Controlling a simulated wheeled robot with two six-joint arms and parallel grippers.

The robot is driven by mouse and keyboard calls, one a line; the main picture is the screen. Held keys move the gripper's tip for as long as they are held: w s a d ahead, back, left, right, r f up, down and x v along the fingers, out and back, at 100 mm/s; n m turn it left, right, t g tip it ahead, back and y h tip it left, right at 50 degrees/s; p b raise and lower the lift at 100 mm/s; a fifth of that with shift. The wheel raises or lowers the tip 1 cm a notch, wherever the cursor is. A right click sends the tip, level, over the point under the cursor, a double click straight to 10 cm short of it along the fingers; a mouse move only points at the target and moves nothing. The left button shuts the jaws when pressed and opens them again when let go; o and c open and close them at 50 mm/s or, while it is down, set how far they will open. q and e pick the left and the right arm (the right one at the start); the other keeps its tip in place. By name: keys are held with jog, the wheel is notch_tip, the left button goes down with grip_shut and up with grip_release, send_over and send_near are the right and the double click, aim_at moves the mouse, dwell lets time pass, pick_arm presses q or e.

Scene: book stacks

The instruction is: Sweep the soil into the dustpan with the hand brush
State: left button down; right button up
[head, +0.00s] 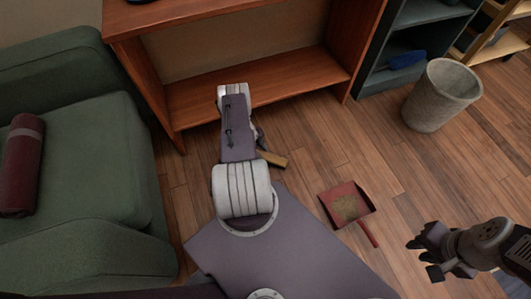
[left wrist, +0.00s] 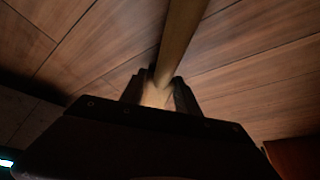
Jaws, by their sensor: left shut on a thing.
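The red dustpan (head: 330,206) lies on the wooden floor, its handle pointing to the lower right. Brown soil (head: 347,208) lies in its pan; I make out no soil on the open floor. My left gripper (head: 262,146) is low by the shelf, largely hidden behind my arm. It is shut on the light wooden handle of the hand brush (head: 274,160). The handle also shows between the fingers in the left wrist view (left wrist: 182,38); the bristles are not seen. My right gripper (head: 424,257) is empty with fingers apart, right of the dustpan.
A wooden bookcase (head: 255,85) stands just beyond my left gripper. A green armchair (head: 75,150) is at the left. A grey bin (head: 440,95) stands upper right, by a dark shelf with a blue object (head: 408,60). Floor around the dustpan is clear.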

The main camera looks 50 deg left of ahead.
pick_arm(q)
jog(key=shift+r, duration=0.1)
notch_tip(320, 180, up, 6)
jog(key=p, duration=0.4)
jog(key=shift+p, duration=0.35)
notch_tip(320, 180, up, 3)
jog(key=shift+r+p, duration=0.1)
jog(key=shift+p, duration=1.15)
jog(key=shift+f, duration=0.25)
notch_tip(320, 180, down, 9)
jog(key=b, duration=0.7)
jog(key=shift+r, duration=0.15)
jog(key=shift+r, duration=0.15)
